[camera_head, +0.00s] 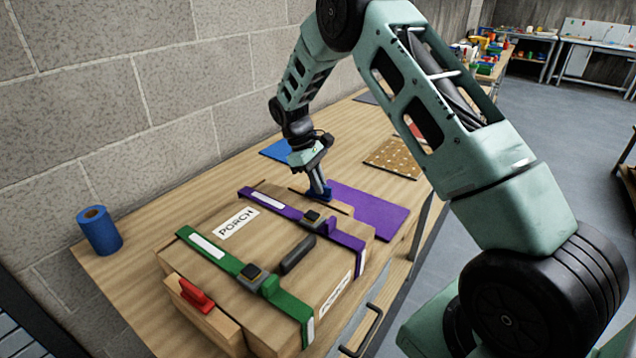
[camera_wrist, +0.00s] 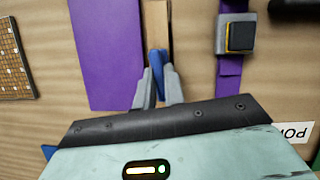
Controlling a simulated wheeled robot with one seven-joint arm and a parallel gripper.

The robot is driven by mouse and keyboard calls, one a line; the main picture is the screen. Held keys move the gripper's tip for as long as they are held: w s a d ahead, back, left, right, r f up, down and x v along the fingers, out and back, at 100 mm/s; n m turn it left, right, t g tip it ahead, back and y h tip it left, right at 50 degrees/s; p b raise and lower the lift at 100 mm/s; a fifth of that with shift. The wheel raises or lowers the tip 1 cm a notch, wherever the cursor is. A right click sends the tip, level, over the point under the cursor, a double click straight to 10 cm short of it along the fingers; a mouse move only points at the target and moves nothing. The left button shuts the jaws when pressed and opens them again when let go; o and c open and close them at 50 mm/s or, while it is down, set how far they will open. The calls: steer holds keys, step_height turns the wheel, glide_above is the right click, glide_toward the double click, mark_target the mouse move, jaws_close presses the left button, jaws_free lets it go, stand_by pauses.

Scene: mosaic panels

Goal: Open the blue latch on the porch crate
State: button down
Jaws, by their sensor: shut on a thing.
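The porch crate (camera_head: 207,262) is a wooden box on the workbench, with white PORCH labels on its top and side. A purple strap (camera_head: 262,203) and a green strap (camera_head: 215,258) cross it, each with a dark buckle. The blue latch (camera_head: 320,196) sits on a wooden strip at the crate's far end. My gripper (camera_head: 317,186) reaches down there with its fingers shut on the blue latch. In the wrist view, the blue latch (camera_wrist: 157,60) shows between the two grey fingers and projects past their tips. The fingers hide its lower part.
A purple mat (camera_head: 370,216) lies beside the latch, with a blue mat (camera_head: 276,151) and a dotted tan panel (camera_head: 395,158) beyond. A red latch (camera_head: 195,293) is at the crate's near end. A blue roll (camera_head: 98,230) stands left. Bare bench (camera_head: 150,235) lies between roll and crate.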

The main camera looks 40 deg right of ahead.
steer(key=shift+d+m, duration=0.15)
steer(key=shift+m, duration=0.25)
steer(key=c, duration=1.5)
jaws_free()
steer(key=b+v, duration=0.1)
steer(key=v, duration=0.4)
steer(key=b+v, duration=0.1)
steer(key=v, duration=0.5)
steer(key=b+v, duration=0.1)
steer(key=v, duration=0.5)
steer(key=shift+w+d+r+b, duration=0.2)
steer(key=shift+d+r+b, duration=0.05)
steer(key=shift+b, duration=0.05)
steer(key=shift+a, duration=0.1)
